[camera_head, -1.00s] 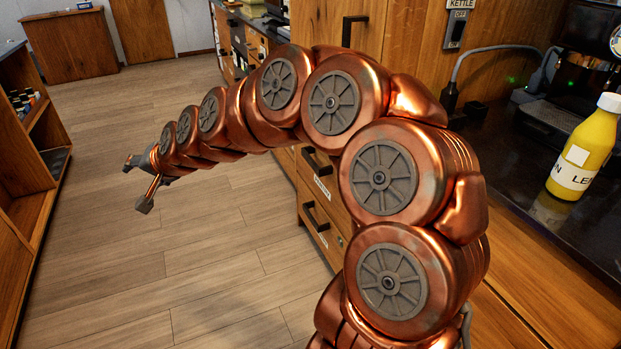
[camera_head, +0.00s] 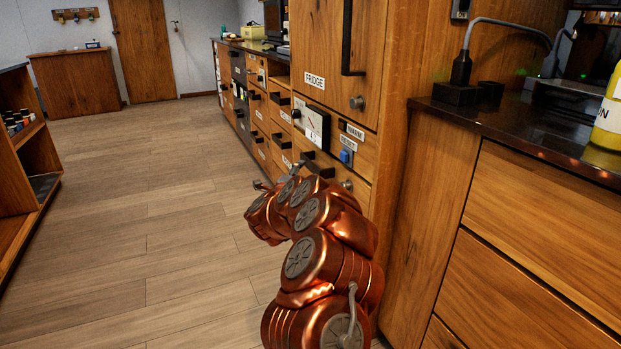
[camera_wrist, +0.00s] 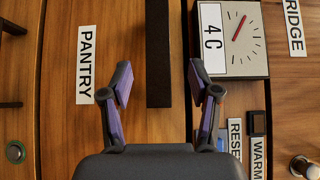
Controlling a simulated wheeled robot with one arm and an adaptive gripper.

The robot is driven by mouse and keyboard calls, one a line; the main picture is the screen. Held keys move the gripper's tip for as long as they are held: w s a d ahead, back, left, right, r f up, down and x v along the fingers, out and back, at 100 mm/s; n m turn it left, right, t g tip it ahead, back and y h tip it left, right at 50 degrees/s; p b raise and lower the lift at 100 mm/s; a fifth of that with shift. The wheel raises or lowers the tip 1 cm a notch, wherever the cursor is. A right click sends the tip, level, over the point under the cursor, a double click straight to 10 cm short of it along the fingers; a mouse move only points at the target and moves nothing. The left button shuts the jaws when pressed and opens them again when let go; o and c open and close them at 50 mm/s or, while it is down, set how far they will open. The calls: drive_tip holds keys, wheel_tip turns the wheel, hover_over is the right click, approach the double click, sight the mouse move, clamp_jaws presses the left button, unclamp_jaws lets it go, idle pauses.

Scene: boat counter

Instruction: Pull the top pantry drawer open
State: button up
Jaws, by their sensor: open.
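The drawer marked PANTRY (camera_wrist: 60,130) fills the left middle of the wrist view and looks shut. Its dark bar handle (camera_wrist: 158,40) runs up and down in that view, beside the label. My gripper (camera_wrist: 160,80) is open and empty, with one finger on each side of the handle in the picture. I cannot tell whether the fingers reach past the handle or touch it. In the head view my copper arm bends low to the cabinet front, and it partly hides the drawer's handle (camera_head: 318,164) and face.
A gauge reading 4 C (camera_wrist: 232,38) and RESET and WARM labels (camera_wrist: 236,138) sit close to the right finger. The fridge door (camera_head: 335,55) is above. A dark counter (camera_head: 530,130) with a yellow bottle (camera_head: 608,115) stands right. The floor (camera_head: 150,200) left is clear.

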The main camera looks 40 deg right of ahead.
sight(310, 167)
drive_tip(key=shift+s+b+x, duration=0.2)
drive_tip(key=shift+b+x, duration=0.35)
drive_tip(key=shift+x, duration=1.45)
drive_tip(key=shift+s+b+x, duration=0.15)
drive_tip(key=shift+b+x, duration=0.35)
drive_tip(key=shift+x, duration=1.5)
drive_tip(key=shift+d+f, duration=0.2)
clamp_jaws()
